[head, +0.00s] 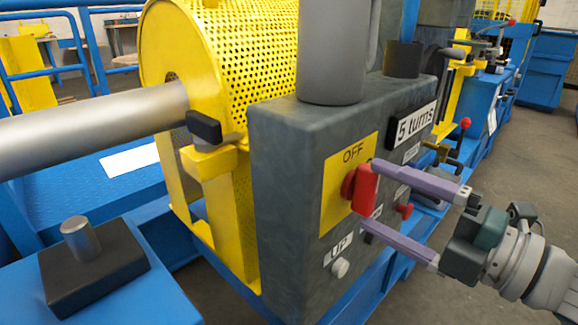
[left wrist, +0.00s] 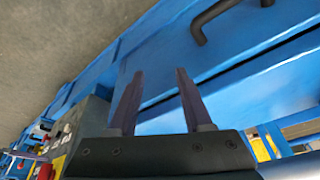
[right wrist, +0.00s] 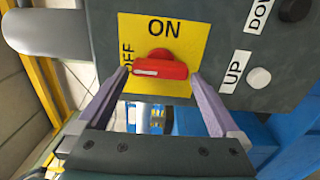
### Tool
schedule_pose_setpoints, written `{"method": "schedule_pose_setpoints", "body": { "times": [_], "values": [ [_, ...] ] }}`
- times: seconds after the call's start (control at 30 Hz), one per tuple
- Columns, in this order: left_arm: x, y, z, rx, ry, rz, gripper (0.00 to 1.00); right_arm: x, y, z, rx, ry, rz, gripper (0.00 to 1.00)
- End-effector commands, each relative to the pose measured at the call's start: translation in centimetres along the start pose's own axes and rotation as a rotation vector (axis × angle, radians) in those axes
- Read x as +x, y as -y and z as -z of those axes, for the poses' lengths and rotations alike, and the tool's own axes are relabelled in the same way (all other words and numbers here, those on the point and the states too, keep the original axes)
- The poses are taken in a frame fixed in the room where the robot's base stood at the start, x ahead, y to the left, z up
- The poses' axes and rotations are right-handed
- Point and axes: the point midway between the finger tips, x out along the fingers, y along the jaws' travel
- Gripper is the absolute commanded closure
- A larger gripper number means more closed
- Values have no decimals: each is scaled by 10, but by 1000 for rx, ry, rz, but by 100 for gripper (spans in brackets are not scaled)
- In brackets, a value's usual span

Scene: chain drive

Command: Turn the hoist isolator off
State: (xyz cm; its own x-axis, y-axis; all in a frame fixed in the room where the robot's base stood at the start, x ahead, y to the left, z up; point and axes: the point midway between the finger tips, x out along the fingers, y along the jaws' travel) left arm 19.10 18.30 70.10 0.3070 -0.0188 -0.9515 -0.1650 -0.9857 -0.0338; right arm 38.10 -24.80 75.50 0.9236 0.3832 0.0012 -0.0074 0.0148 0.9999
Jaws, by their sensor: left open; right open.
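The hoist isolator is a red knob (head: 362,188) on a yellow plate (head: 338,207) on the side of a grey box. In the right wrist view the knob (right wrist: 160,67) lies lengthwise across the picture, its pale mark at the left end, toward OFF. ON stands above it in that view. My right gripper (head: 371,196) is open, its purple fingers above and below the knob in the head view. In the right wrist view its fingertips (right wrist: 160,78) lie beyond the knob's two ends; contact cannot be told. My left gripper (left wrist: 158,73) is open and empty.
The grey box (head: 290,190) also carries a white UP button (head: 340,267) and a "5 turns" label (head: 416,122). A yellow perforated guard (head: 240,45) and a thick shaft (head: 90,125) are to the left. A blue surface with a dark handle (left wrist: 210,22) is near my left gripper.

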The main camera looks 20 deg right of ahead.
Motion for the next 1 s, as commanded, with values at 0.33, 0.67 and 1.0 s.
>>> {"method": "schedule_pose_setpoints", "body": {
  "times": [0.33, 0.67, 1.0],
  "values": [
    [-10, -1, 3, -5, -1, -4, 50, -68, -1, 0, 1, 1, 2, 0],
    [-10, -1, 3, -3, 0, -3, 50, -83, -1, 0, -1, 0, -1, 0],
    [-10, 2, 3, 4, 1, 3, 50, -82, -1, 0, -1, 0, -1, 0]
  ]
}}
